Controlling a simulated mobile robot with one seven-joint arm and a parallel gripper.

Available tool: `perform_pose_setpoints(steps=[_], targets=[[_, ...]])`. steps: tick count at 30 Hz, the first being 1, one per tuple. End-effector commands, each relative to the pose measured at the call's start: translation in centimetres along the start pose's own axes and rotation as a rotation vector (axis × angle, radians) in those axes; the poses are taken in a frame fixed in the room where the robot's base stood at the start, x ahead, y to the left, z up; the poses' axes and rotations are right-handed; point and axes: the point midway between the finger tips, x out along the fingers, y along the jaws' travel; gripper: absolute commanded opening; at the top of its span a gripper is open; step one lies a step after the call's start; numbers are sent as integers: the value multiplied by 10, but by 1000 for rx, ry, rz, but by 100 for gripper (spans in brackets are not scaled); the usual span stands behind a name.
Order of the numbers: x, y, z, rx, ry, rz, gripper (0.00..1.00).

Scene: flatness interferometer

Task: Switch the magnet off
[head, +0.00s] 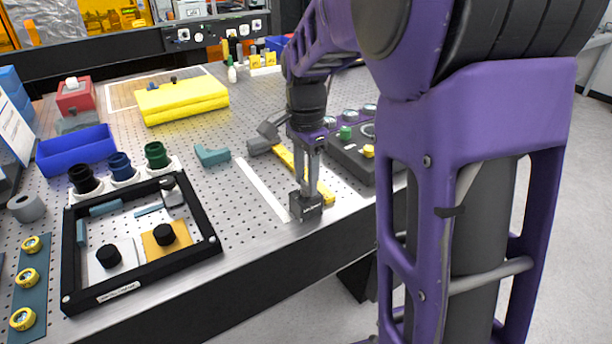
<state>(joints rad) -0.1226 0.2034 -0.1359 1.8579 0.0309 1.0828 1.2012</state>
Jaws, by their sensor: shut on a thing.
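My gripper (307,188) points straight down near the front edge of the perforated metal table. Its fingers are shut at the top of a small dark block (306,209), which looks like the magnet base. The block sits at the table's front edge, and the fingers hide part of its top. I cannot make out a switch or its setting. A yellow bar (325,191) lies just behind and beside the fingers, partly hidden by them.
A white strip (262,189) lies left of the block. A black frame (139,287) with knobbed plates is at front left. A dark control box (352,162) with a green button stands to the right.

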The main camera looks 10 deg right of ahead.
Motion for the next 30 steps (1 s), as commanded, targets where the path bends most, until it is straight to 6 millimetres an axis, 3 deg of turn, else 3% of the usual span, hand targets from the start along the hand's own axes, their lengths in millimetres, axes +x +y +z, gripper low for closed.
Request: perform_pose_setpoints(steps=[8, 30], targets=[[-2, 0, 0, -154, 0, 1, 0], [-3, 0, 0, -847, 1, -2, 0]])
